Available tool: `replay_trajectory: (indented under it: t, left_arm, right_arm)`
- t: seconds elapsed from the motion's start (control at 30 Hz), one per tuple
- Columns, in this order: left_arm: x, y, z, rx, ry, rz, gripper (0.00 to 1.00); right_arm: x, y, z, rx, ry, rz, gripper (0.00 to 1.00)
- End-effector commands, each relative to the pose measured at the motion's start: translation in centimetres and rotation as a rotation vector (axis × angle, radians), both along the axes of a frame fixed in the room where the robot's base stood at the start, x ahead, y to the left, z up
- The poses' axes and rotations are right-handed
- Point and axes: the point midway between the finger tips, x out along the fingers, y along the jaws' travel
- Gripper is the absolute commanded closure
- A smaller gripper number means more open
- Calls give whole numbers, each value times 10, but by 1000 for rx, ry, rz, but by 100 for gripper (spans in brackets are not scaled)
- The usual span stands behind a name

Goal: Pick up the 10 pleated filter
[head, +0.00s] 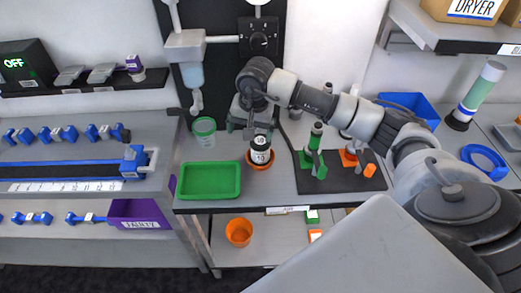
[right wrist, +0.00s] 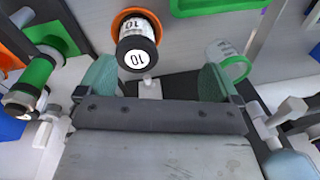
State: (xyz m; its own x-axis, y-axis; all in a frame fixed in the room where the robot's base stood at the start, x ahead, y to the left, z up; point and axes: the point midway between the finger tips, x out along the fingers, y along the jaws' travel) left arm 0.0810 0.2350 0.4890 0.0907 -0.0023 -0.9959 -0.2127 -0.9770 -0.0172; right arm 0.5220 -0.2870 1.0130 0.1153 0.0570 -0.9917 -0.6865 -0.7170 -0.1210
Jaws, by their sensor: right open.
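The 10 pleated filter (head: 260,156) is a small black and white cylinder marked 10. It stands upright in an orange dish (head: 250,165) on the bench. In the right wrist view the filter (right wrist: 136,58) shows its number upside down, with the orange dish (right wrist: 124,17) behind it. My right gripper (head: 250,123) is just above and behind the filter in the head view. Its two green-padded fingers (right wrist: 155,82) are spread wide and nothing is between them. The filter lies a little beyond the fingertips, apart from them. My left gripper is not in view.
A green tray (head: 209,193) sits left of the dish, and a green-rimmed clear cup (head: 204,128) behind it. Right of the dish, a black mat (head: 335,185) bears a green stand (head: 313,163) and an orange stand (head: 350,158). A dispenser (head: 188,60) hangs behind.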

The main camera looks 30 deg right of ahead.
Motion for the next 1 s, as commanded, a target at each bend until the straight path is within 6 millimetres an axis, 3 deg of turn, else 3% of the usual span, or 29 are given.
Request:
replay_trajectory:
  t: [0.1, 0.2, 0.4, 0.67, 0.8, 1.0]
  left_arm:
    - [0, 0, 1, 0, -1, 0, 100]
    - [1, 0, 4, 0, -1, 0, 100]
    - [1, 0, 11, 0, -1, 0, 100]
    - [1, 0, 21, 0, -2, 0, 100]
    - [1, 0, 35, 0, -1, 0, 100]
    - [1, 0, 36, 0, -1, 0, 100]
  right_arm:
    - [1, -27, 7, -117, 22, 9, 6]
    - [1, -33, -2, -146, 33, 13, 6]
    - [4, -35, -33, -143, 33, 13, 6]
    - [5, -36, -54, -141, 32, 13, 6]
    - [4, -35, -75, -139, 34, 12, 6]
    - [7, -37, -96, -140, 29, 13, 6]
